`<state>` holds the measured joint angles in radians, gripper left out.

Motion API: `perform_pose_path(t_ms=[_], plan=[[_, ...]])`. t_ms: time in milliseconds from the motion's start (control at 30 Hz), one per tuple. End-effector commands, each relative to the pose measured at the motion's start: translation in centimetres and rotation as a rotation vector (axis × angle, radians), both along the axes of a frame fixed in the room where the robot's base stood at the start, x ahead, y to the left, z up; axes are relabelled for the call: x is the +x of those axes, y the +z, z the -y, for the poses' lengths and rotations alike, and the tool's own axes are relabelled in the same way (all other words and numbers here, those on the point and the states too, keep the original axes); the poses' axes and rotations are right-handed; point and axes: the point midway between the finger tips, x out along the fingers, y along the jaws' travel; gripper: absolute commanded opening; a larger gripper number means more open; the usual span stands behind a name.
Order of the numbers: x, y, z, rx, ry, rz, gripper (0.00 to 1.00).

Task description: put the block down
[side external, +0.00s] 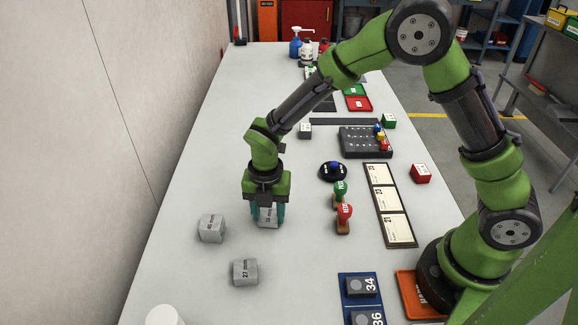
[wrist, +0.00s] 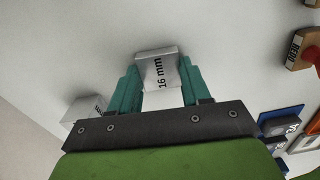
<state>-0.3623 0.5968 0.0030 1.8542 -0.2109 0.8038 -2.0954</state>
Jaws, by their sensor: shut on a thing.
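A grey block marked "16 mm" (wrist: 160,72) is between the two teal fingers of my gripper (side external: 267,214), which is shut on it. The same block shows in the side external view (side external: 268,219), low over the white table (side external: 190,275) or on it; I cannot tell whether it touches. In the wrist view my gripper (wrist: 158,80) has one finger on each side of the block. The fingers partly hide the block in the side external view.
Two loose grey blocks lie near, one to the left (side external: 211,229) and one marked "27 mm" (side external: 245,272) in front. Table toward the back left is clear.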

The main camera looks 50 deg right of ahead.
Motion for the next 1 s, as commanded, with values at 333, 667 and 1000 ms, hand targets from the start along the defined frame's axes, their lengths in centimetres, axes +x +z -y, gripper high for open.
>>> perform_pose_path(t_ms=[333,667,1000], plan=[[0.2,6.3,0.0,0.002,-0.001,0.007,0.15],[-1.4,10.8,-2.6,0.008,0.070,0.018,0.15],[-14.8,10.5,-8.4,0.014,0.390,0.010,0.15]])
